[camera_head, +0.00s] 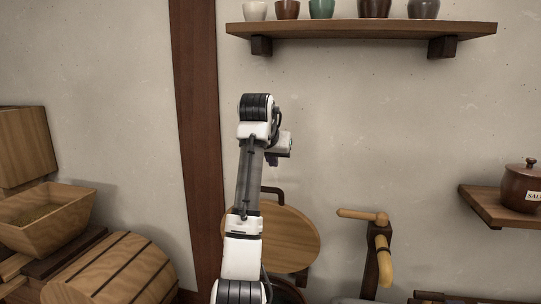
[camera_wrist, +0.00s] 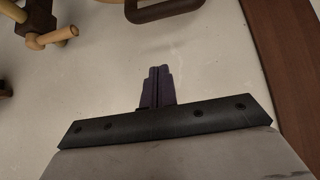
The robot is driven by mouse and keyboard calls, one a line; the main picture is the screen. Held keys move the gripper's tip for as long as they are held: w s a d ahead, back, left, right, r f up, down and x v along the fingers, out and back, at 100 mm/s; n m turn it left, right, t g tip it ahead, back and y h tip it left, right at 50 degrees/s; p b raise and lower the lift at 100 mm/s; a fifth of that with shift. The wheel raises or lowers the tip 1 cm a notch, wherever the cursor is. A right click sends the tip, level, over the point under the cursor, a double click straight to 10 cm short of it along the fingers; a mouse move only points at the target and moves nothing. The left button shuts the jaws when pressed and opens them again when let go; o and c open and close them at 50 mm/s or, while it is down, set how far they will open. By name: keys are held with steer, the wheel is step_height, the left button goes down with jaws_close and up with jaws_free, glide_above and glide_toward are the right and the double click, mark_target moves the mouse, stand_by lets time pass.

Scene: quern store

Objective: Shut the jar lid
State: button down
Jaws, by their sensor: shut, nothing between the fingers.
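A round wooden lid (camera_head: 290,238) stands tilted up against the wall behind my arm, with a dark bar handle (camera_head: 272,190) at its top edge. Below it a dark rounded rim (camera_head: 290,287) shows, probably the jar; my arm and the frame's edge hide most of it. My gripper (camera_head: 272,160) is above the lid, apart from it. In the wrist view its dark purple fingers (camera_wrist: 158,70) are together and empty. The dark handle also shows at the top of the wrist view (camera_wrist: 165,12).
A wooden crank (camera_head: 378,220) on a dark post stands right of the lid. A shelf (camera_head: 370,30) with several pots is above. A lidded salt jar (camera_head: 522,187) sits on a small shelf (camera_head: 490,207) at right. A wooden bin (camera_head: 45,212) and slatted barrel (camera_head: 115,275) are at left.

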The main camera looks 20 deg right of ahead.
steer(key=f+p, duration=0.1)
steer(key=w+f+p, duration=0.1)
steer(key=f, duration=0.1)
steer(key=d+f, duration=0.1)
steer(key=f, duration=0.1)
steer(key=shift+w+f+p, duration=0.25)
steer(key=shift+w+p, duration=0.1)
steer(key=shift+p, duration=0.05)
steer(key=shift+s+a+f, duration=0.35)
steer(key=shift+s, duration=0.25)
steer(key=shift+f, duration=0.1)
